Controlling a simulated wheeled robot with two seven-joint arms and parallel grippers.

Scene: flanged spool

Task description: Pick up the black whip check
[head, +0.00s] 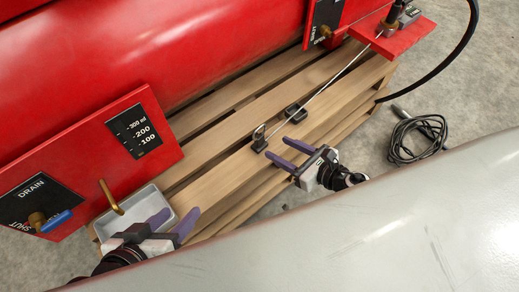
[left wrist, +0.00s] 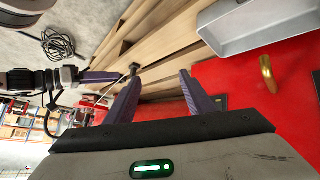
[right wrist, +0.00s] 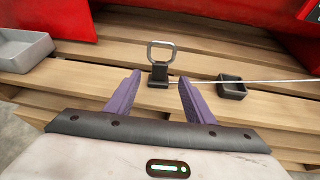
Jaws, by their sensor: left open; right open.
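The black whip check (head: 259,138) looks like a small black block with an upright metal loop at the end of a thin pale cable. It sits on the wooden pallet. In the right wrist view the block (right wrist: 159,72) and its loop stand just beyond and between the fingertips. My right gripper (head: 277,147) is open and empty, with its fingers pointing at the block from the near side. My left gripper (head: 180,210) is open and empty, beside the grey tray. The left wrist view shows a dark block (left wrist: 134,68) beyond its fingers.
A small black open box (head: 296,113) sits close beside the cable. A grey metal tray (head: 150,196) with a brass handle above it is at left. A red tank (head: 150,50) and red panels rise behind. A coiled black cable (head: 420,128) lies on the floor.

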